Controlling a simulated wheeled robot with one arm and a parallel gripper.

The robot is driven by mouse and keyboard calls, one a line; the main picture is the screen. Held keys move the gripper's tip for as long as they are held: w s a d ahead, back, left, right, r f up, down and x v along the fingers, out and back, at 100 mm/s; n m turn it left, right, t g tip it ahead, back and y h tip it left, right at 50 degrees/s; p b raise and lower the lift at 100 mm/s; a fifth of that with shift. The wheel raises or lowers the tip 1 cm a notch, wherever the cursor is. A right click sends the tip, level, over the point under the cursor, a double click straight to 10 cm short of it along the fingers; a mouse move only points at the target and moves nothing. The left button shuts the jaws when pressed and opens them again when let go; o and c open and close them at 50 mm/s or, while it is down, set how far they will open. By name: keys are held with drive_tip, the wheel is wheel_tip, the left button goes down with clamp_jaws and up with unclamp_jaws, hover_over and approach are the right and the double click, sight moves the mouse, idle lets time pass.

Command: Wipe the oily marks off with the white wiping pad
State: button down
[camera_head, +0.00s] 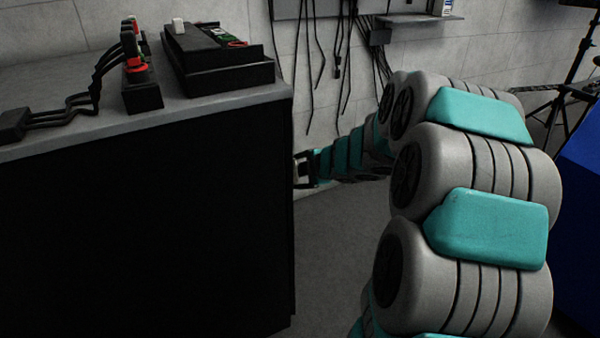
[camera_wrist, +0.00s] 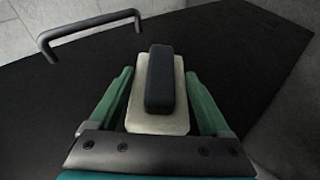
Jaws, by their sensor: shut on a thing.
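My gripper (camera_wrist: 160,82) shows in the wrist view with its two green fingers on either side of the white wiping pad (camera_wrist: 158,124). The pad is an off-white block with a dark grip (camera_wrist: 159,78) on top, and the fingers are shut on it. Beyond the pad is a wide black surface (camera_wrist: 245,60); I cannot tell whether the pad touches it. In the head view my gripper (camera_head: 304,170) is small, beside the right edge of the black cabinet (camera_head: 150,230), and the pad is not clear there. I make out no oily marks in either view.
A dark bar handle (camera_wrist: 90,32) stands out at the upper left of the wrist view. Black cases (camera_head: 215,65) and cabled connectors (camera_head: 138,75) stand on the grey worktop (camera_head: 70,75). Cables hang on the wall behind. A blue object (camera_head: 580,200) is at the right edge.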

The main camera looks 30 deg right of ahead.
drive_tip(key=shift+w, duration=0.1)
drive_tip(key=shift+w+d+r+p, duration=0.1)
drive_tip(key=shift+w+p, duration=0.25)
drive_tip(key=shift+w, duration=0.15)
drive_tip(key=shift+w+d+p, duration=0.15)
drive_tip(key=shift+w+p, duration=0.15)
drive_tip(key=shift+w, duration=0.4)
drive_tip(key=shift+w+d+p, duration=0.15)
drive_tip(key=shift+w+p, duration=0.15)
drive_tip(key=shift+w, duration=0.35)
drive_tip(key=shift+a, duration=0.1)
drive_tip(key=shift+s+a+b, duration=0.25)
drive_tip(key=shift+s+b, duration=0.05)
drive_tip(key=shift+s, duration=0.7)
drive_tip(key=shift+s+a+b, duration=0.25)
drive_tip(key=shift+s, duration=0.7)
drive_tip(key=shift+d, duration=0.1)
drive_tip(key=shift+s+d+p, duration=0.25)
drive_tip(key=shift+d+p, duration=0.05)
drive_tip(key=shift+d, duration=0.65)
drive_tip(key=shift+s+d+p, duration=0.2)
drive_tip(key=shift+d+p, duration=0.1)
drive_tip(key=shift+d, duration=0.65)
drive_tip(key=shift+s+d+p, duration=0.25)
drive_tip(key=shift+d+p, duration=0.05)
drive_tip(key=shift+d, duration=0.65)
